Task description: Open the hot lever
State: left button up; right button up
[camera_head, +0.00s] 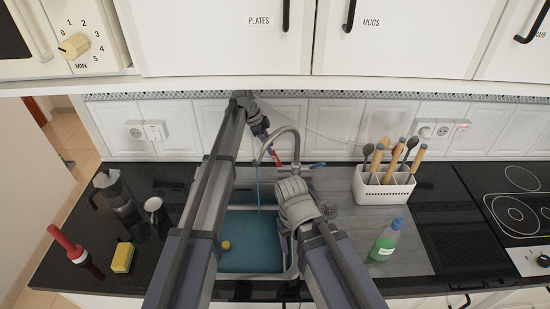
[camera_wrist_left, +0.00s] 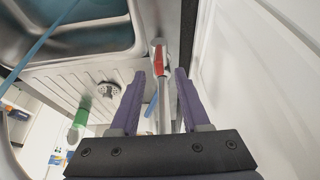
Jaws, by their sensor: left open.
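The hot lever (camera_head: 275,158), with a red end, stands at the back of the sink beside the tap (camera_head: 295,143). In the left wrist view the red lever (camera_wrist_left: 160,58) lies in line with the gap between my fingers, near their tips. My left gripper (camera_head: 265,140) is open and reaches the lever from behind the sink; it also shows in the left wrist view (camera_wrist_left: 161,75). Whether a finger touches the lever is unclear. A blue-ended lever (camera_head: 317,165) sits right of the tap.
A thin blue stream runs from the spout into the sink (camera_head: 233,280), where a yellow ball (camera_head: 225,245) lies. A utensil rack (camera_head: 384,188) and green bottle (camera_head: 385,240) stand right. A moka pot (camera_head: 117,193) and sponge (camera_head: 123,257) are left. Wall tiles are close behind the tap.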

aim_at(275, 162)
pick_arm(q)
jog(key=b+x, duration=0.5)
jog(key=x, duration=0.1)
jog(key=shift+d+f, duration=0.1)
pick_arm(e)
notch_tip(275, 162, down, 6)
jog(key=shift+r, duration=0.1)
pick_arm(q)
jog(key=shift+c, duration=0.3)
grip_shut()
dwell(0.6)
